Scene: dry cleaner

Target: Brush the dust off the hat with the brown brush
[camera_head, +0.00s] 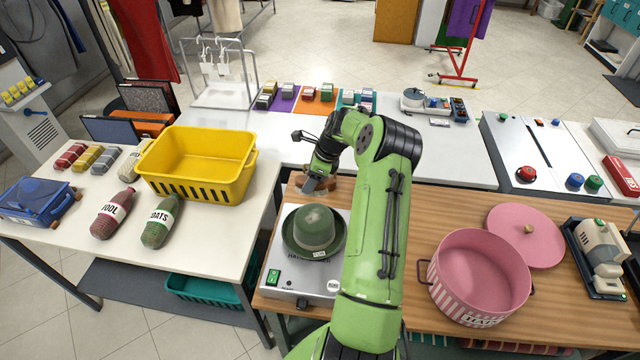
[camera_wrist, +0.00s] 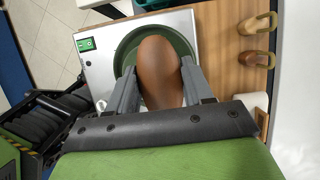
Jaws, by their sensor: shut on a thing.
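The green hat (camera_head: 314,232) sits brim down on a silver box with a green switch, and pale specks show on its crown. In the wrist view only its green brim (camera_wrist: 125,52) shows around the brush. The brown brush (camera_wrist: 160,75) is a smooth oval wooden back between my fingers; its bristles are hidden. My gripper (camera_wrist: 160,68) is shut on the brush, over the hat in the wrist view. In the head view my gripper (camera_head: 316,184) is just behind the hat. I cannot tell whether the brush touches the hat.
The silver box (camera_head: 278,262) stands on the wooden counter. Two wooden-handled things (camera_wrist: 257,40) lie beside it. A pink pot (camera_head: 478,275) is to the right, and a yellow basket (camera_head: 200,180) is on the white table at left.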

